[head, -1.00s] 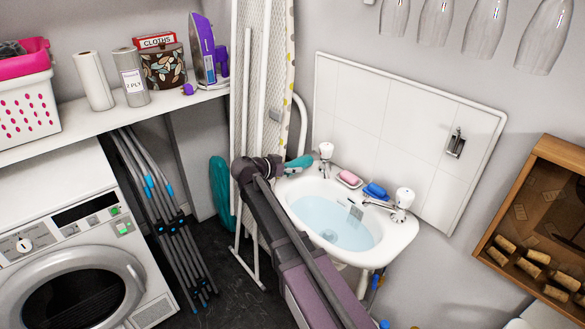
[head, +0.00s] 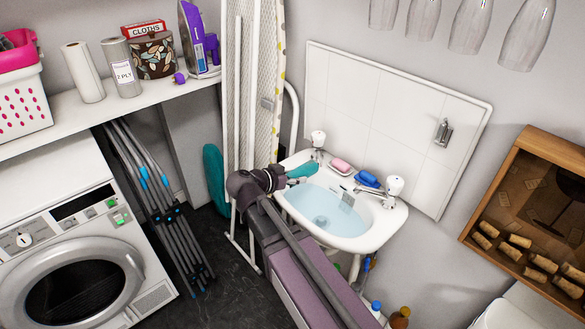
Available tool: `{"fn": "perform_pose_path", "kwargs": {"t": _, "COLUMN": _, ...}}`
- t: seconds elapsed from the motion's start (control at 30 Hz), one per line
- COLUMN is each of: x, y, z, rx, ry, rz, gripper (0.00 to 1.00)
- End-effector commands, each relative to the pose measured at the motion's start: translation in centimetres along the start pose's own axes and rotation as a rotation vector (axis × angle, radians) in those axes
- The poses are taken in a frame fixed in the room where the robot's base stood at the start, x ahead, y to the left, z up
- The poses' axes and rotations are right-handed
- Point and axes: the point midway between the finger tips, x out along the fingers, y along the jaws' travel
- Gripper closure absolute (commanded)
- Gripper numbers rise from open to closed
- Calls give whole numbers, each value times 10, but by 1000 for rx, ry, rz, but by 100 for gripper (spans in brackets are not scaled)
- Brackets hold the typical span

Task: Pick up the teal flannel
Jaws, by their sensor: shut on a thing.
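My arm reaches up from the bottom of the head view to the left side of the washbasin. At its end, my gripper (head: 286,175) is small and its fingers are hard to make out. It is shut on the teal flannel (head: 303,170), which shows as a small teal piece just past the gripper's tip. The flannel appears over the basin's left rim, in front of the left tap. I cannot tell whether it touches the basin.
The washbasin (head: 376,232) holds water, with pink soap (head: 341,165) and a blue item (head: 367,179) behind. An ironing board (head: 255,80) stands left of it, beside a teal oval object (head: 214,178). A folded airer (head: 155,200) and a dryer (head: 75,265) are further left.

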Motion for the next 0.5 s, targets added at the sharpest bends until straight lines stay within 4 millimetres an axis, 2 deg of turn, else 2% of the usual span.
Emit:
{"fn": "perform_pose_path", "kwargs": {"t": 0.2, "x": -7, "y": 14, "z": 3, "rx": 0, "ry": 0, "rz": 0, "gripper": 85}}
{"fn": "perform_pose_path", "kwargs": {"t": 0.5, "x": -8, "y": 17, "z": 4, "rx": 0, "ry": 0, "rz": 0, "gripper": 85}}
